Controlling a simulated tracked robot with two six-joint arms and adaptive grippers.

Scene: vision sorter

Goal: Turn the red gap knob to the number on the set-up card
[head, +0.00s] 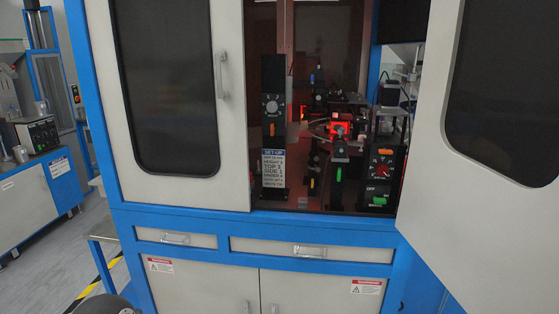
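A red knob (383,171) with a light scale around it is on a black control box (371,190) inside the open cabinet, at the right of the opening. Its pointer setting is too small to read. The set-up card (273,168) is a white sheet with a blue heading, on a black post at the left of the opening. Lines such as height, top, side and under show on it, but the gap number is too small to read surely.
The blue-framed cabinet has a closed left door (177,90) and a right door (492,110) swung open toward me. A grey dial (271,106) is above the card. Red-lit machinery (340,129) fills the middle of the opening. Drawers (311,250) are below.

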